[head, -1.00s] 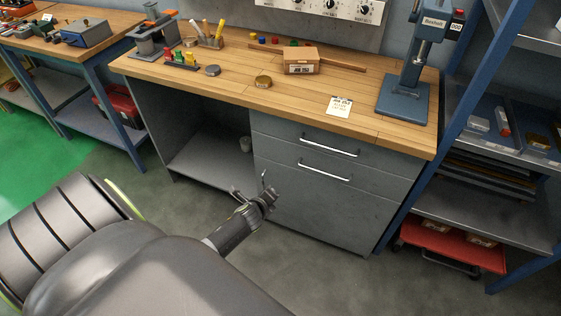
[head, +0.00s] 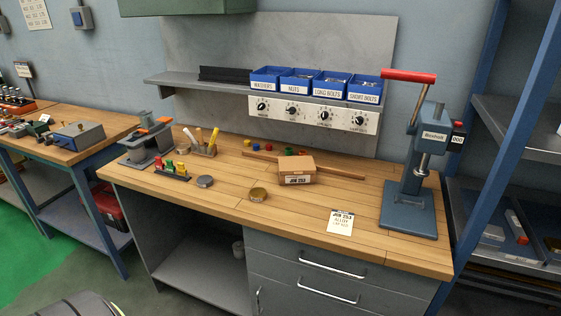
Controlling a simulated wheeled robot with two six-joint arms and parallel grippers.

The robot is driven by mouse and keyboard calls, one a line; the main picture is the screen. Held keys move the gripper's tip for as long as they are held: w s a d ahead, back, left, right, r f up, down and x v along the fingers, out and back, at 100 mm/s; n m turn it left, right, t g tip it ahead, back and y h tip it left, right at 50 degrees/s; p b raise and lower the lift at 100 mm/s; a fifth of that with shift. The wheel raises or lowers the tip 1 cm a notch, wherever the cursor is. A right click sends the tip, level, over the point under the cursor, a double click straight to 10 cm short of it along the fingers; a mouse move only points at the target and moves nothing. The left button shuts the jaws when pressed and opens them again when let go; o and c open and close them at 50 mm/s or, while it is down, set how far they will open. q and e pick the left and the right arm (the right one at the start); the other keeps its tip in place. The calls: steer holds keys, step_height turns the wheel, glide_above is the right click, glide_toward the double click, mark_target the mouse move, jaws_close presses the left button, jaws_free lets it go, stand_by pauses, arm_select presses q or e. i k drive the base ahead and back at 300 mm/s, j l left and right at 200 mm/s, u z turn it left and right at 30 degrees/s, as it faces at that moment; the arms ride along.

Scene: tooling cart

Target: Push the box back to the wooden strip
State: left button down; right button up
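The brown cardboard box (head: 297,170) with a white JOB 253 label stands upright on the wooden workbench. The thin wooden strip (head: 342,174) lies along the bench behind it and shows on both sides. The box hides the strip's middle, so I cannot tell whether they touch. Only a fingertip of my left gripper (head: 258,299) seems to show at the bottom edge, in front of the cabinet and below the benchtop, well away from the box. Its opening is hidden. My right gripper is not in view.
On the workbench (head: 310,220), a round brass tin (head: 258,194) stands front-left of the box, and a paper card (head: 341,221) lies front-right. A blue press (head: 412,206) stands at the right. Colored pieces (head: 289,151) lie behind the strip. Bench in front of the box is clear.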

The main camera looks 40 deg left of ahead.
mark_target(304, 179)
steer(key=j+z, duration=0.15)
steer(key=j, duration=0.3)
steer(key=j+z, duration=0.15)
steer(key=j, duration=0.3)
steer(key=k+j+z, duration=0.15)
steer(key=j, duration=0.3)
steer(key=j+z, duration=0.15)
steer(key=j, duration=0.3)
steer(key=k+j+z, duration=0.1)
steer(key=j, duration=0.35)
